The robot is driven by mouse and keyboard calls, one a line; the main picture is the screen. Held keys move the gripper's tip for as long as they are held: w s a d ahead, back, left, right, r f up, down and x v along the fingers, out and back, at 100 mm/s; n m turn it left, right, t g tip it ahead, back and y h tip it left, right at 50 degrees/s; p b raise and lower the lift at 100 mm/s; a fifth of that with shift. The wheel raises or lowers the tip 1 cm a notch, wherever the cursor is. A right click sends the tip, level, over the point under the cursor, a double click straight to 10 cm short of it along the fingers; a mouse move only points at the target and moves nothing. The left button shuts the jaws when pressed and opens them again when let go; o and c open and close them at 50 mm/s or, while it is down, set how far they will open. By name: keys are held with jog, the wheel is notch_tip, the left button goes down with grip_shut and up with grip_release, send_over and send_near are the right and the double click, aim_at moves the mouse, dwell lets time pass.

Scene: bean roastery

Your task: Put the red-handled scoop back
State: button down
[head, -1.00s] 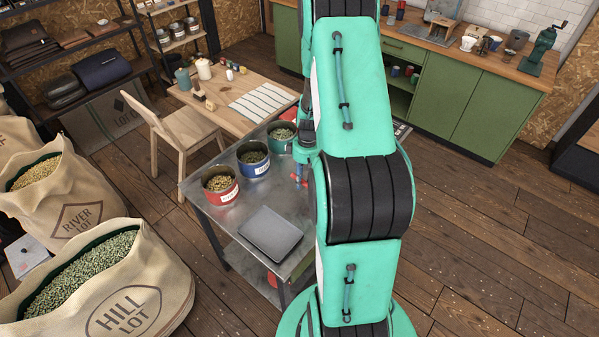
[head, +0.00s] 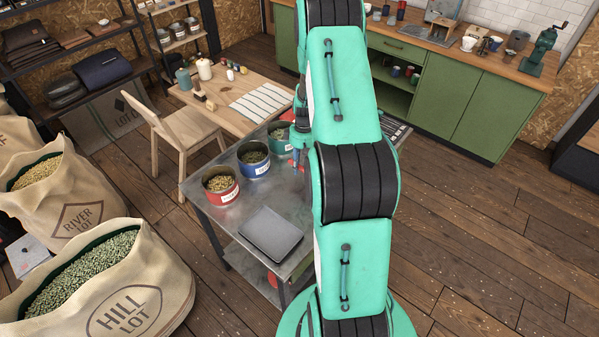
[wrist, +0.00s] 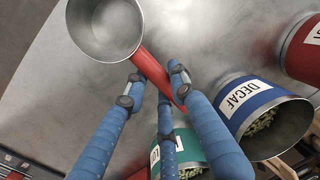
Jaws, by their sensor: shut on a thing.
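The scoop (wrist: 104,28) has a round metal bowl and a red handle (wrist: 150,70). My gripper (wrist: 160,85), with blue fingers, is shut on the red handle in the wrist view, and the bowl sticks out past the fingers to the upper left. The metal table top lies beneath; I cannot tell the height of the scoop above it. In the head view my gripper (head: 297,158) is close to the right of the green tin, with a small bit of red at the fingers. My arm hides most of the scoop there.
A red tin (head: 221,191), a blue tin (head: 254,166) and a green tin (head: 277,145), all holding beans, stand in a row on the metal table (head: 208,219). The blue one reads DECAF in the wrist view (wrist: 248,103). A flat grey tray (head: 270,235) lies at the front.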

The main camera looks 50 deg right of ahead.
jog(key=shift+f, duration=1.75)
jog(key=shift+f, duration=0.1)
jog(key=c, duration=1.4)
grip_release()
jog(key=shift+c, duration=0.2)
notch_tip(320, 180, up, 12)
jog(key=d, duration=0.1)
jog(key=shift+w+d, duration=0.15)
jog(key=shift+d, duration=0.2)
